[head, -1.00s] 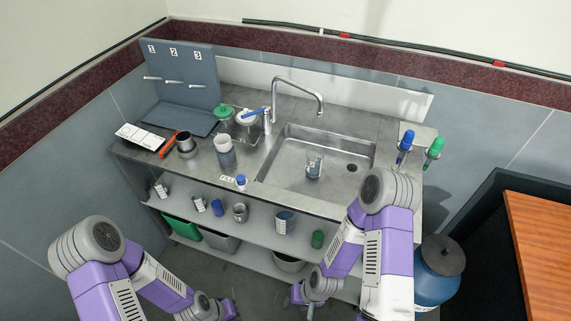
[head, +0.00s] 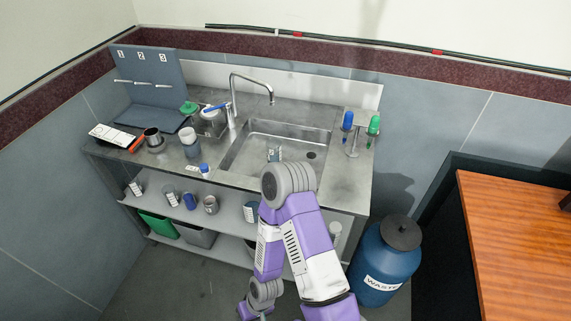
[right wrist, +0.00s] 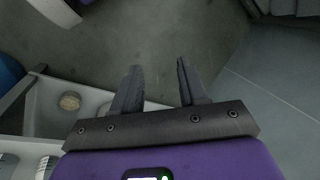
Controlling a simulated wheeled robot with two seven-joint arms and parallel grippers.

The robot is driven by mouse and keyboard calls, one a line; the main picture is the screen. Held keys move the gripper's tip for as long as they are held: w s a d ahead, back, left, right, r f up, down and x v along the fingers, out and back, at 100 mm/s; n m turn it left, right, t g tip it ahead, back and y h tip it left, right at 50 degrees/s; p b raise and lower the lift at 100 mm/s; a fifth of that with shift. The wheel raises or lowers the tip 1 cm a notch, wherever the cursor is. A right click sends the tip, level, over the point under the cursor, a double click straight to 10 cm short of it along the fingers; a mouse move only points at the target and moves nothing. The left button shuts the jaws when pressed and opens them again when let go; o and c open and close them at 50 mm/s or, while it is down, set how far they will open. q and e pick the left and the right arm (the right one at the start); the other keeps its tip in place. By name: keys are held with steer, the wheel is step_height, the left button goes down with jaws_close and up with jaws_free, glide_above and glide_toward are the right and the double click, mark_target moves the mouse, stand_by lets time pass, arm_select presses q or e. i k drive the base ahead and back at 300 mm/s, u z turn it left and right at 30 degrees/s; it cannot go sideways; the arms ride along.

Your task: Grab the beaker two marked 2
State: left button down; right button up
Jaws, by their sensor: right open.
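My right gripper is low at the bottom of the head view (head: 250,311), well in front of and below the sink. In the right wrist view my right gripper (right wrist: 158,82) is open and empty, its fingers over bare floor. My left gripper is not in view.
The steel counter (head: 330,192) holds cups, a green-lidded jar (head: 189,108) and a curved tap (head: 250,77) over the sink. A stand with blue and green tools is at the right. A shelf below holds small containers. A blue waste drum (head: 385,275) and wooden desk (head: 530,220) stand right.

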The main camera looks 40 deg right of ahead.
mark_target(274, 145)
steer(key=z, duration=1.2)
